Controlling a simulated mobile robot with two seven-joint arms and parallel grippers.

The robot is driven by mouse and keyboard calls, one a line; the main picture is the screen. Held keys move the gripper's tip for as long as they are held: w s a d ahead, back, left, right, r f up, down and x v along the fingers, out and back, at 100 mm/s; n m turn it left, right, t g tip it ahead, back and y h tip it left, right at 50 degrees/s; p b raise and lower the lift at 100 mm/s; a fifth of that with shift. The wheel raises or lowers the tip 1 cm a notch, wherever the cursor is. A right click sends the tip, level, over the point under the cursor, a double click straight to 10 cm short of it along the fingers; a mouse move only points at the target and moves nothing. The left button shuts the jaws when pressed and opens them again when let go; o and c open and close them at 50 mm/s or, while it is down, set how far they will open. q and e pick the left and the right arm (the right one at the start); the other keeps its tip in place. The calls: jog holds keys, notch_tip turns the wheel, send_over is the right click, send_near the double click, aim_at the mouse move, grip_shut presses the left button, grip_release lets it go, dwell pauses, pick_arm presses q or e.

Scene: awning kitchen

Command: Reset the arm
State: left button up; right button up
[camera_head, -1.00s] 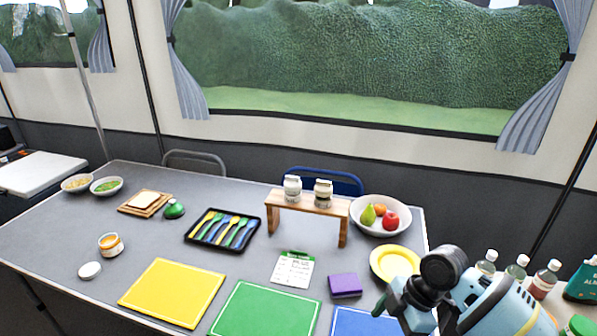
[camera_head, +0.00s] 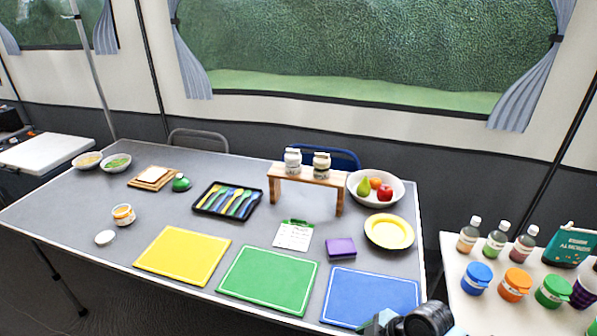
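One of my arms (camera_head: 418,322) shows at the bottom edge, right of centre, as a dark rounded joint with light blue parts. It is near the front right corner of the grey table (camera_head: 120,262), beside the blue mat (camera_head: 372,297). No fingertips of either gripper show, so I cannot see whether they hold anything. My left arm is not in view.
Yellow (camera_head: 182,255) and green (camera_head: 268,281) mats lie along the table's front. Behind them are a cutlery tray (camera_head: 256,200), a wooden stand (camera_head: 309,176), a fruit bowl (camera_head: 353,197) and a yellow plate (camera_head: 389,231). A white side table (camera_head: 461,303) holds bottles and lidded jars.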

jog(key=s+a+f+m+t, duration=0.1)
jog(key=s+f+m+t, duration=0.1)
jog(key=s+f+m, duration=0.3)
jog(key=s+d+f+m+t+h, duration=0.1)
jog(key=s+d+m, duration=0.1)
jog(key=s, duration=0.4)
jog(key=s+d+m+t+h, duration=0.1)
jog(key=s+d+m+t, duration=0.1)
jog(key=s, duration=0.5)
jog(key=s+d+f+m+t+h+p, duration=0.1)
jog(key=s+d+m+h, duration=0.1)
jog(key=s, duration=0.4)
jog(key=shift+s+d+f+m+t, duration=0.2)
jog(key=shift+d+f+m+t, duration=0.15)
jog(key=shift+d+m, duration=0.4)
jog(key=shift+a, duration=0.15)
